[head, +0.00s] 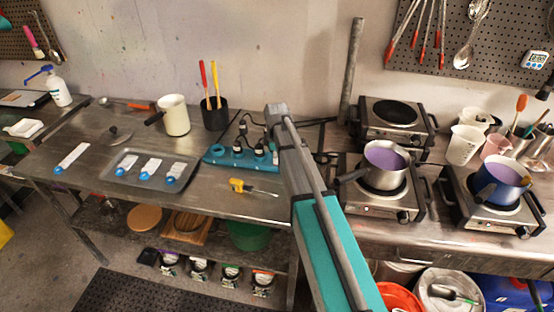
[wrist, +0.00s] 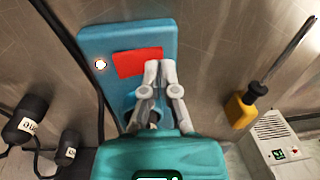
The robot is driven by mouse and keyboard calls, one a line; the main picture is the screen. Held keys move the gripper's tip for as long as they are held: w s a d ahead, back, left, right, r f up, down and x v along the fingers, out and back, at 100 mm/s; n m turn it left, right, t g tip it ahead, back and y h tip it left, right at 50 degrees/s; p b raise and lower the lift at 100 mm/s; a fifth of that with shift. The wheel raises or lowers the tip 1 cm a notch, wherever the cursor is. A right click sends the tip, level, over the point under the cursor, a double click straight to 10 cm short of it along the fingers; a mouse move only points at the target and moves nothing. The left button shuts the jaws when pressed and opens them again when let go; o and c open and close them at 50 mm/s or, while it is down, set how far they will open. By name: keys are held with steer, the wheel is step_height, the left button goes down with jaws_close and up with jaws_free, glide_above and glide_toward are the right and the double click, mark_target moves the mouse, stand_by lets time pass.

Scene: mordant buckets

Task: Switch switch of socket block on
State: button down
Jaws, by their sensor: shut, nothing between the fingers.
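The socket block (head: 232,158) is a long blue strip on the left metal table in the head view, with black plugs in it. In the wrist view the end of the socket block (wrist: 97,42) fills the upper middle. A flat red switch (wrist: 135,63) lies on its top, and a small round light (wrist: 101,64) beside it shows a bright white centre with an orange rim. My gripper (wrist: 160,66) is shut and empty, its fingertips over the right end of the red switch. I cannot tell whether they touch it. In the head view my arm hides the gripper.
A yellow-handled tool (head: 238,186) lies in front of the block; it shows at right in the wrist view (wrist: 241,108). Black plugs (wrist: 28,118) and cables are at left there. A black pot with utensils (head: 215,116) stands behind; hot plates (head: 392,122) are at right.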

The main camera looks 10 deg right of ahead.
steer(key=shift+w+d+r, duration=0.15)
steer(key=shift+w+d, duration=0.05)
steer(key=shift+w+d+r+p, duration=0.25)
steer(key=shift+w+p, duration=0.1)
steer(key=shift+w, duration=0.1)
steer(key=shift+r, duration=0.1)
stand_by(0.5)
step_height(320, 180, up, 14)
steer(key=s+p, duration=0.1)
steer(key=p, duration=1.3)
steer(key=shift+s+a+f, duration=0.2)
steer(key=shift+s+a, duration=0.05)
steer(key=shift+a, duration=0.1)
steer(key=shift+s, duration=0.1)
steer(key=s+f+m+b, duration=0.2)
steer(key=s+m, duration=0.4)
steer(key=s, duration=0.5)
steer(key=s+a+f+m+b, duration=0.1)
steer(key=s+f+m+b, duration=0.1)
steer(key=s+m, duration=0.5)
steer(key=shift+s+a+f+t, duration=0.2)
steer(key=shift+s+t, duration=0.2)
steer(key=shift+s, duration=1.5)
steer(key=shift+d, duration=0.1)
